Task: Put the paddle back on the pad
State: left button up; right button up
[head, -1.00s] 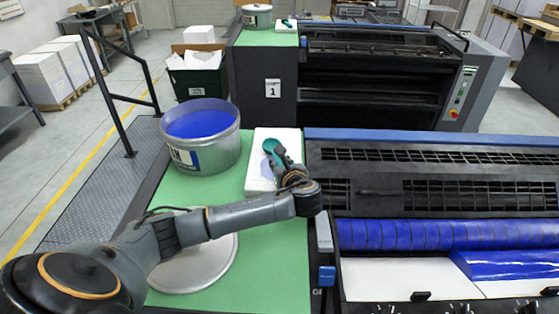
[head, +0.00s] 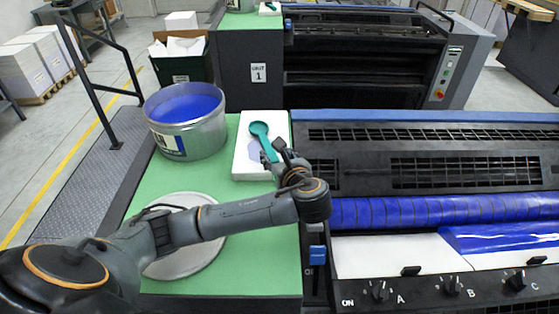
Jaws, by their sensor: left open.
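The teal paddle (head: 262,134) lies on the white pad (head: 245,167), its round end toward the back and its handle slanting down to the right. The pad rests on the green top beside the ink tub. My left gripper (head: 273,158) is at the pad's right edge, by the handle's lower end. It is open; the arm and wrist partly hide the fingers, and I cannot tell whether they touch the handle. My right gripper does not show.
A tub of blue ink (head: 186,121) stands left of the pad. A round grey lid (head: 185,262) lies on the green top (head: 262,262) under my left arm. The press with a blue roller (head: 420,212) is at right. A railing (head: 100,110) stands at left.

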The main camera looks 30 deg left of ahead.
pick_arm(q)
jog(key=shift+v, duration=1.35)
